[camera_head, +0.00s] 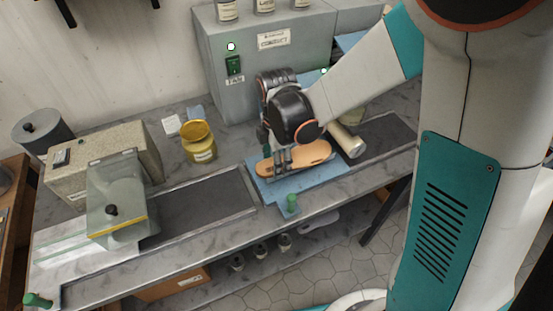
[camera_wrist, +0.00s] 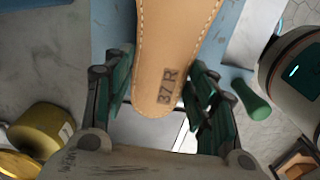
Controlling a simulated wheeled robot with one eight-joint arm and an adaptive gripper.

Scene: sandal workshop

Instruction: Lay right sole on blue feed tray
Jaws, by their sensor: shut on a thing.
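The right sole (camera_head: 298,156) is a tan, stitched sole, over the blue feed tray (camera_head: 275,187) in the head view. In the wrist view the sole (camera_wrist: 170,60) carries the mark "37 R" near its rounded end. My gripper (camera_head: 280,158) is shut on the sole near one end, with a finger on each side of it (camera_wrist: 165,95). The blue tray (camera_wrist: 106,28) shows beside the sole in the wrist view. Whether the sole touches the tray is hard to tell.
A yellow jar (camera_head: 198,142) stands to the left. A pale roller (camera_head: 346,141) lies to the right of the sole. A grey control box (camera_head: 262,65) stands behind. A dark belt (camera_head: 200,205) runs left of the tray.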

